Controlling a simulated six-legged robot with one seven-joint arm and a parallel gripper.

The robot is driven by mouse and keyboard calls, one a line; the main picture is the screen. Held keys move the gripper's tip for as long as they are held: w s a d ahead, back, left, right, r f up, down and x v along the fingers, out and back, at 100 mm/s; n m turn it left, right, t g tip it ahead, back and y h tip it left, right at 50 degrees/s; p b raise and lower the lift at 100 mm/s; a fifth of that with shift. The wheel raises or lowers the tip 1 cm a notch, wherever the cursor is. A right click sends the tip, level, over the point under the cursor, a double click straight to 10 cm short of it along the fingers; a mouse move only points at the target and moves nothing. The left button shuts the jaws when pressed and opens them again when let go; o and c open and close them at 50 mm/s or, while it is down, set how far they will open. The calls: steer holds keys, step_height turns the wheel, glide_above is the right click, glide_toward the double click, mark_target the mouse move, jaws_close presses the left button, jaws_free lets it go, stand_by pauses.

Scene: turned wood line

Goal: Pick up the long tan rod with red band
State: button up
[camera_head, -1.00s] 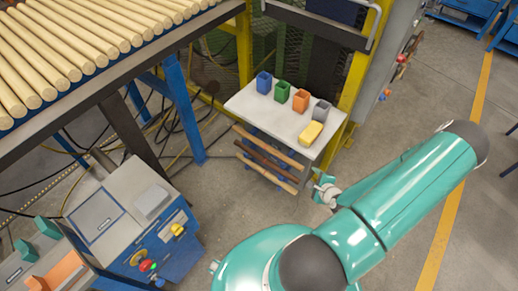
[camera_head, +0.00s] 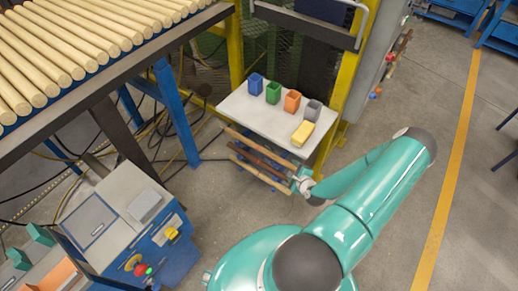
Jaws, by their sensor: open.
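Several long rods lie one below another on a rack along the front of a small white table. The top one is a tan rod (camera_head: 258,147), below it is a dark brown rod (camera_head: 254,156), and lowest is another tan rod (camera_head: 252,172). I cannot make out a red band on either tan rod at this size. My gripper (camera_head: 299,185) is open, at the right ends of the rods; it overlaps them in the picture, and I cannot tell whether it touches. Nothing shows held in it.
The white table (camera_head: 245,112) carries a blue cup (camera_head: 256,84), a green cup (camera_head: 273,93), an orange cup (camera_head: 292,101), a grey cup (camera_head: 312,110) and a yellow block (camera_head: 303,133). A blue control console (camera_head: 150,225) stands front left. Floor between is clear.

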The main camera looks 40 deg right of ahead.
mark_target(288, 165)
steer(key=x, duration=0.4)
steer(key=shift+w+a, duration=0.15)
steer(key=shift+w, duration=0.1)
jaws_close()
steer(key=shift+r, duration=0.15)
